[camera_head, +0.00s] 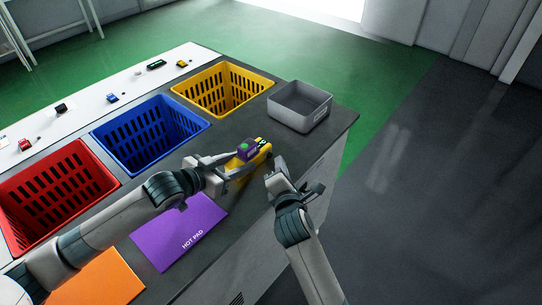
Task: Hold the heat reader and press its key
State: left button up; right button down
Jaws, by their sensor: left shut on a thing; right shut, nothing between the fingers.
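The heat reader (262,146) is a yellow device with a dark and purple part on top and a small green patch. My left gripper (241,160) is shut on it and holds it above the dark counter, in front of the grey bin. My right gripper (277,167) is shut and empty, just to the right of the reader, with a small gap between them in this view. The key cannot be made out clearly at this size.
Red (98,172), blue (206,122) and yellow (268,83) crates stand in a row, with a grey bin (293,120) at the far right. A purple hot pad (172,244) and an orange pad (112,277) lie in front. Small items lie on the white conveyor (84,112) behind.

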aim_at(294, 180)
jog(key=shift+w+a, duration=0.6)
jog(key=shift+a, duration=0.1)
dwell(1.6)
jog(key=shift+s+d, duration=0.6)
jog(key=shift+d, duration=0.05)
jog(key=shift+d, duration=0.1)
dwell(0.4)
jog(key=shift+s+d, duration=1.65)
jog(key=shift+d, duration=0.2)
pick_arm(q)
jog(key=o, duration=1.2)
jog(key=shift+o, duration=0.2)
